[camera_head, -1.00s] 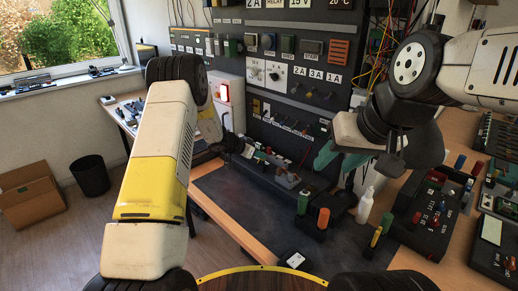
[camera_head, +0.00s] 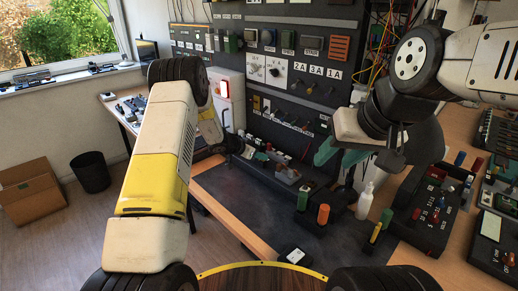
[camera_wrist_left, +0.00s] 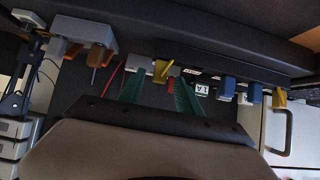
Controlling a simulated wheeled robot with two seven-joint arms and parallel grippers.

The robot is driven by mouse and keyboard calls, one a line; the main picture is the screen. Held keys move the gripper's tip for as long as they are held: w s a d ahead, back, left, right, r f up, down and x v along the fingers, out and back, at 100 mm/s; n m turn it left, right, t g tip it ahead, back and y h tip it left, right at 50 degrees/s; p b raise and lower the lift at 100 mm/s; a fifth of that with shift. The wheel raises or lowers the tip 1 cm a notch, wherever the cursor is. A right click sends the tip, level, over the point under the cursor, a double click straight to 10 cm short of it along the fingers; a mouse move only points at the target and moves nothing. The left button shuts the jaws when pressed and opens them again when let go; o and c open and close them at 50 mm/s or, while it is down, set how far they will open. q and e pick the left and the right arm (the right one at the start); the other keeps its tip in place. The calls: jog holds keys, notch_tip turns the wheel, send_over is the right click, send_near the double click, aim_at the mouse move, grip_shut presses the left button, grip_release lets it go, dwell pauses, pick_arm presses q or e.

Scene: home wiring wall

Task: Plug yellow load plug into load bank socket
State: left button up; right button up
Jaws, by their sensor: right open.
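In the left wrist view my left gripper (camera_wrist_left: 161,76) has its two green fingers spread apart. A small yellow plug-like piece (camera_wrist_left: 162,69) shows between the fingertips, at a pale block (camera_wrist_left: 139,63); I cannot tell whether a finger touches it. In the head view the left forearm hides most of this gripper; part of the dark hand (camera_head: 232,143) shows near the foot of the wall panel. My right gripper (camera_head: 340,153) is open and empty, its teal fingers in front of the panel's right part. I cannot tell which socket is the load bank socket.
The wall panel (camera_head: 285,103) carries switches and labels. Blocks with green (camera_head: 303,197) and orange (camera_head: 323,215) pieces, a white bottle (camera_head: 365,202) and a dark module (camera_head: 421,221) stand at the right.

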pick_arm(q)
jog(key=shift+s+a, duration=0.1)
jog(key=v, duration=0.7)
jog(key=shift+r, duration=0.25)
jog(key=shift+s+a, duration=0.15)
jog(key=shift+s, duration=0.05)
jog(key=s+d+r+n+g, duration=0.2)
jog(key=s+r, duration=1.5)
jog(key=r, duration=0.3)
jog(key=s+a+r+n+y, duration=0.1)
jog(key=s+a+n, duration=0.1)
jog(key=s, duration=0.6)
jog(key=s+a+r+n+y, duration=0.2)
jog(key=s+a, duration=0.2)
jog(key=s, duration=0.4)
jog(key=s+a+r+n+y, duration=0.1)
jog(key=s+a, duration=0.3)
jog(key=s, duration=0.4)
jog(key=shift+s+r+n+t+y, duration=0.35)
jog(key=shift+n+y, duration=0.25)
jog(key=shift+n, duration=0.1)
